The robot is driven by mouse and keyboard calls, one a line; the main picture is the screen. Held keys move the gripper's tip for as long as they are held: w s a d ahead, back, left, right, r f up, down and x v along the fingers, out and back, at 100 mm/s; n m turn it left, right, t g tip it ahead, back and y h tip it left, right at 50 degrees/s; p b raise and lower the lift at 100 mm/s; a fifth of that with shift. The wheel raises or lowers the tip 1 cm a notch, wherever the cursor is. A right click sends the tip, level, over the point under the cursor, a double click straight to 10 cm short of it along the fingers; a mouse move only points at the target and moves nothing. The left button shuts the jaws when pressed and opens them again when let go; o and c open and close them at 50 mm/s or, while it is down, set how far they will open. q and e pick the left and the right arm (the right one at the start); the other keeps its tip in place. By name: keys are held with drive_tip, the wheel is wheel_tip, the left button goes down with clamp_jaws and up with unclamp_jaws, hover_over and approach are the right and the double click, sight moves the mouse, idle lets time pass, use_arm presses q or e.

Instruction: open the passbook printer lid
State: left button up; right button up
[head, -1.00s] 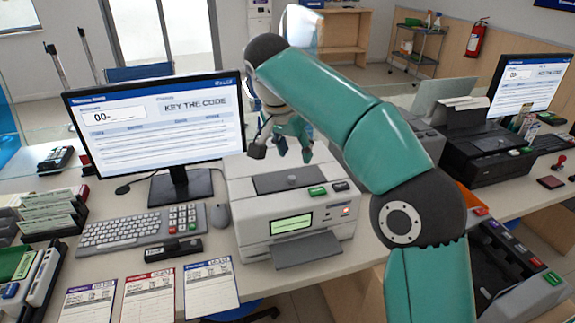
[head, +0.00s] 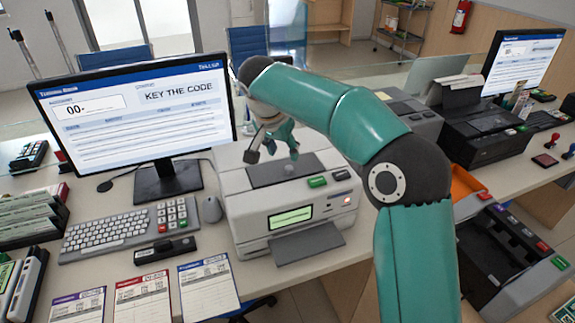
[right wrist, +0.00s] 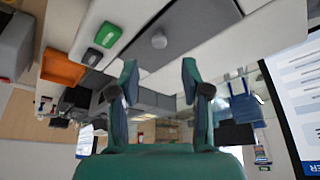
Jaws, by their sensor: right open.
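The passbook printer (head: 240,205) is a pale grey box on the counter with a lit green display. Its lid (head: 265,176) is a dark grey panel on top, lying shut, with a small round grey knob (head: 289,169). The knob also shows in the right wrist view (right wrist: 159,41), on the dark lid (right wrist: 196,20). My right gripper (head: 273,154) is over the back of the printer, open and empty. In the right wrist view its two fingertips (right wrist: 160,74) are apart, with the knob beyond the gap and not touched. My left gripper is not in view.
A monitor (head: 130,115), keyboard (head: 120,235) and mouse (head: 211,209) stand left of the printer. A green button (head: 317,181) and a dark one sit beside the lid. Paper forms (head: 208,288) lie in front. A black machine (head: 485,140) stands to the right.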

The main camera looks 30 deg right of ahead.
sight(289, 167)
drive_tip(key=x, duration=0.7)
clamp_jaws()
